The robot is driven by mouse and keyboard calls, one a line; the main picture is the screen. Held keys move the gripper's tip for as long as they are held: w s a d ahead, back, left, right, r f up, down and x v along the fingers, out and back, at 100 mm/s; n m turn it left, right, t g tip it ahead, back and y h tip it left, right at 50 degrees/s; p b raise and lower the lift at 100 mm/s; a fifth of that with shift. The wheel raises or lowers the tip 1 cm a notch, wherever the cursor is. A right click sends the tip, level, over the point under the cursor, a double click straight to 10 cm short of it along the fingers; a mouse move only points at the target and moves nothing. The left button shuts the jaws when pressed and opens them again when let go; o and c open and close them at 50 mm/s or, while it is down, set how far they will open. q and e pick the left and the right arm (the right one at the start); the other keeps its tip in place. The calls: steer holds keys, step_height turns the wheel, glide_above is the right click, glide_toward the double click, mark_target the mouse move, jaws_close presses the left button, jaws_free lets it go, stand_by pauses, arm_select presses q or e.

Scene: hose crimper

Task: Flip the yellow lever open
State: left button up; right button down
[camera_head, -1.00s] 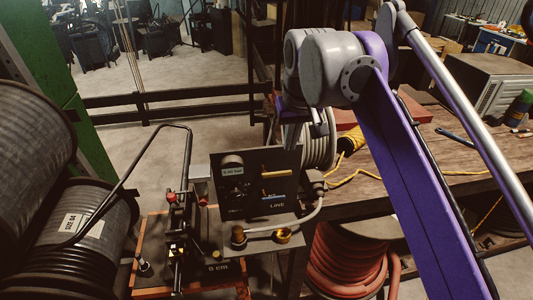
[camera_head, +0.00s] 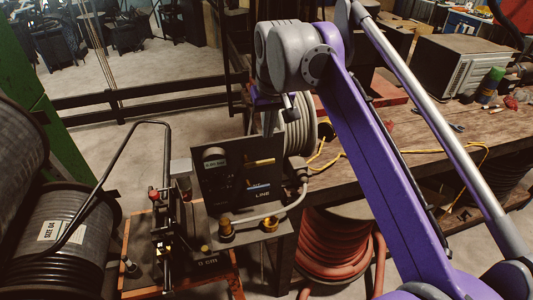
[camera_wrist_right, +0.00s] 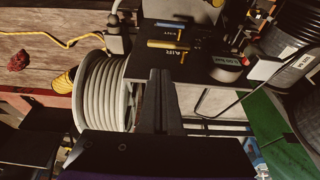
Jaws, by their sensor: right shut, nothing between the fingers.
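The yellow lever (camera_head: 260,162) sits on the upright black panel and lies level across its face. It also shows in the right wrist view (camera_wrist_right: 167,45), close to the fingertips. A blue lever (camera_head: 258,186) is below it, above the word LINE. My right gripper (camera_head: 270,122) is above and behind the panel's top edge in the head view, partly hidden by the panel. In the right wrist view its fingers (camera_wrist_right: 160,78) are together and empty, pointing toward the yellow lever. Contact with the lever cannot be told. My left gripper is not in view.
The black panel (camera_head: 212,195) carries a pressure gauge and grey hose. A pale hose reel (camera_head: 298,133) stands right behind it. The crimper (camera_head: 165,220) is to the left, big black reels (camera_head: 70,225) farther left. A wooden workbench (camera_head: 420,135) is at the right.

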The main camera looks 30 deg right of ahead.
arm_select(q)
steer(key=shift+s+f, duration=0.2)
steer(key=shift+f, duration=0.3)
arm_select(e)
steer(key=x, duration=0.5)
steer(key=s+x, duration=0.1)
steer(key=x, duration=0.2)
steer(key=shift+a+f, duration=0.2)
steer(key=shift+f, duration=0.2)
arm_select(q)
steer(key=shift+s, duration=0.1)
arm_select(e)
steer(key=shift+w+d+f, duration=0.1)
